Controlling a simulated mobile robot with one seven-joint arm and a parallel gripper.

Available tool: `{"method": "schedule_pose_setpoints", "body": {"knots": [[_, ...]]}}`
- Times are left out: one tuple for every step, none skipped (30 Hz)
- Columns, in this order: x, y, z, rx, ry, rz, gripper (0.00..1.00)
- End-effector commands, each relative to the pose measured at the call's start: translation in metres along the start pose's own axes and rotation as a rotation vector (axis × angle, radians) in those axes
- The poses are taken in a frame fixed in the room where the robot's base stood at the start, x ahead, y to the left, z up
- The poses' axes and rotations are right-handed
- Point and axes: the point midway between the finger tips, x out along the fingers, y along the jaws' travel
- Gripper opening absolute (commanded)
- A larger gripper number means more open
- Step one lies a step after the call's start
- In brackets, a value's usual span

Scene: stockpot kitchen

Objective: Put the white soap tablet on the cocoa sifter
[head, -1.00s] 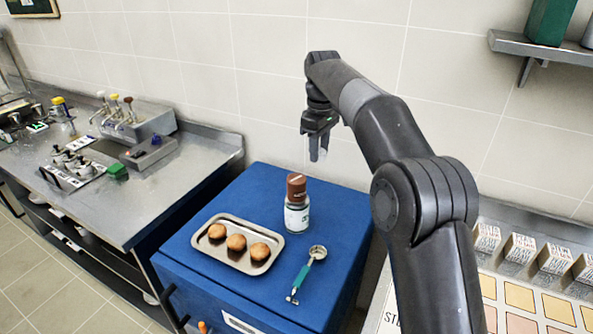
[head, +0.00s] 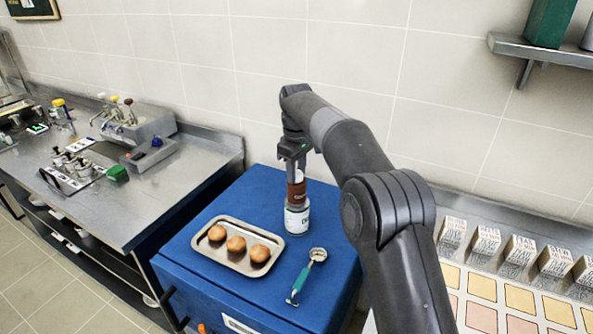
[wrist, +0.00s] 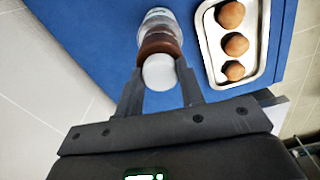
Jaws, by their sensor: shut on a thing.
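The white soap tablet (wrist: 158,73) shows in the wrist view as a pale round piece between the fingertips. My gripper (wrist: 158,82) is shut on it; in the head view my gripper (head: 293,168) hangs just above the cocoa sifter. The cocoa sifter (head: 297,218) stands upright on the blue cabinet, a clear jar with a white label and a brown top (head: 297,192). In the wrist view the sifter's brown top (wrist: 160,43) lies right beyond the tablet. I cannot tell whether tablet and top touch.
A metal tray (head: 208,254) with three brown buns stands left of the sifter on the blue cabinet (head: 240,196). A teal-handled scoop (head: 303,278) lies in front. Small printed boxes (head: 486,240) stand on the counter at right. The wall is close behind.

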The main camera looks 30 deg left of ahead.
Motion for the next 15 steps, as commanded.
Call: {"method": "schedule_pose_setpoints", "body": {"knots": [[0.0006, 0.0000, 0.0000, 0.000, 0.000, 0.000, 0.13], [0.0014, 0.0000, 0.0001, 0.000, 0.000, 0.000, 0.13], [0.0027, -0.0001, 0.0001, 0.000, -0.001, -0.001, 0.13], [0.0032, -0.0001, 0.0001, 0.000, -0.001, -0.001, 0.36], [0.0029, -0.0001, 0.0001, 0.000, -0.001, 0.000, 0.38], [0.0028, -0.0001, 0.0001, 0.000, 0.000, 0.000, 0.41], [0.0028, -0.0001, 0.0001, 0.000, -0.001, 0.000, 0.44], [0.0028, -0.0001, 0.0001, 0.000, -0.001, -0.001, 0.46], [0.0028, -0.0001, 0.0001, 0.000, -0.001, 0.000, 0.50], [0.0028, -0.0001, 0.0001, 0.000, -0.001, 0.000, 0.52], [0.0028, -0.0001, 0.0001, 0.000, -0.001, 0.000, 0.55], [0.0028, -0.0001, 0.0001, 0.000, -0.001, 0.000, 0.57], [0.0027, -0.0001, 0.0001, 0.000, -0.001, 0.000, 0.57], [0.0027, -0.0001, 0.0001, 0.000, -0.001, 0.000, 0.57], [0.0027, -0.0001, 0.0001, 0.000, -0.001, 0.000, 0.57]]}}
